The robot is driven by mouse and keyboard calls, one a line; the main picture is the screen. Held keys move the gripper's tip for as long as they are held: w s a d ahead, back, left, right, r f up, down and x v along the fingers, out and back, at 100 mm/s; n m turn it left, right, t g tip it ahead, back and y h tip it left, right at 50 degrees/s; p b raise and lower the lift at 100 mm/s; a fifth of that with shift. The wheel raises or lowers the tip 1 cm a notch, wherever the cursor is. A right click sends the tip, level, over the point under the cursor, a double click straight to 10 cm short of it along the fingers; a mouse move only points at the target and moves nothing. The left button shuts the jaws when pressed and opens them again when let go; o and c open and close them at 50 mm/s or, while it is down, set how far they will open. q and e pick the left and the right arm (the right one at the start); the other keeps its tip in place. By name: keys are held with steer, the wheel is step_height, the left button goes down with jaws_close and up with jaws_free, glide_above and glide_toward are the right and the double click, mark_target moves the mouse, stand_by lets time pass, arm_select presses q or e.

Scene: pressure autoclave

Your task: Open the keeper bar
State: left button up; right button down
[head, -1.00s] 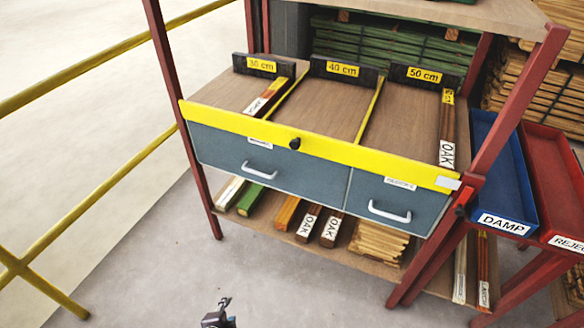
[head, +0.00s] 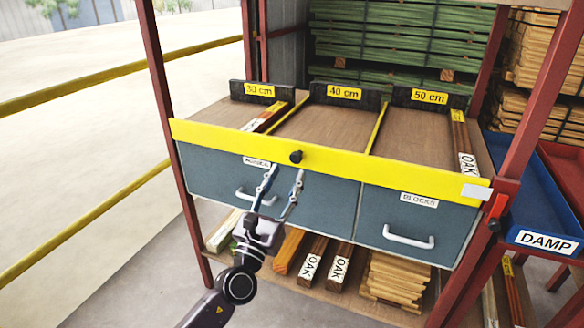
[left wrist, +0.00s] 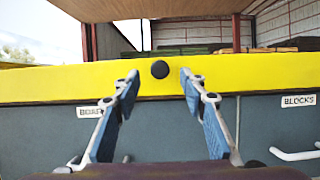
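The yellow keeper bar (head: 350,166) runs across the front of the shelf top, above two grey drawers. It has a black knob (head: 296,157) left of its middle. A pale plate (head: 476,192) shows at its right end, close to a red latch-like part (head: 497,207) on the post. My left gripper (head: 286,174) is open and empty, just in front of and slightly below the knob. In the left wrist view the knob (left wrist: 160,69) appears between the two open fingertips, and the bar (left wrist: 60,84) spans the picture. My right gripper is not in view.
Drawers (head: 410,222) with white handles lie under the bar. Behind it are bays labelled 30, 40 and 50 cm, with some wood strips. A blue DAMP tray (head: 530,195) stands at the right. Red posts frame the shelf; a yellow railing (head: 90,80) runs left.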

mark_target(294, 160)
arm_select(q)
steer(key=shift+x, duration=2.35)
steer(key=shift+c, duration=0.3)
steer(key=shift+f, duration=0.1)
jaws_close()
